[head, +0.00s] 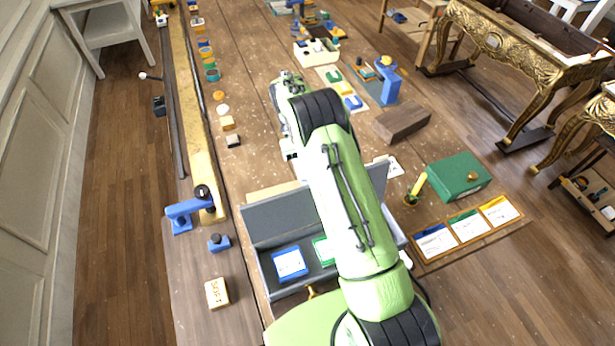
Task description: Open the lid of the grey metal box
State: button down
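The grey metal box (263,271) stands on the wooden worktop, partly hidden behind my arm. Its grey lid (278,217) is raised and stands up along the far side, so the inside shows. Inside lie a blue-and-white card (290,263) and a green-and-white card (323,250). A small brass-coloured piece shows at the box's near edge. My gripper (289,153) is beyond the lid, apart from it as far as I can see. Its fingers are small and partly hidden by my arm, so their opening cannot be made out.
A brown wooden block (401,121) lies farther back. A blue clamp-like tool (187,210) and a small wooden block (217,293) are at left.

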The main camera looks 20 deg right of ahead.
jog(key=shift+s+d+f, duration=0.1)
jog(key=shift+d+f, duration=0.15)
jog(key=shift+f, duration=0.05)
jog(key=c, duration=1.3)
grip_release()
jog(key=o, duration=0.5)
jog(key=shift+d, duration=0.25)
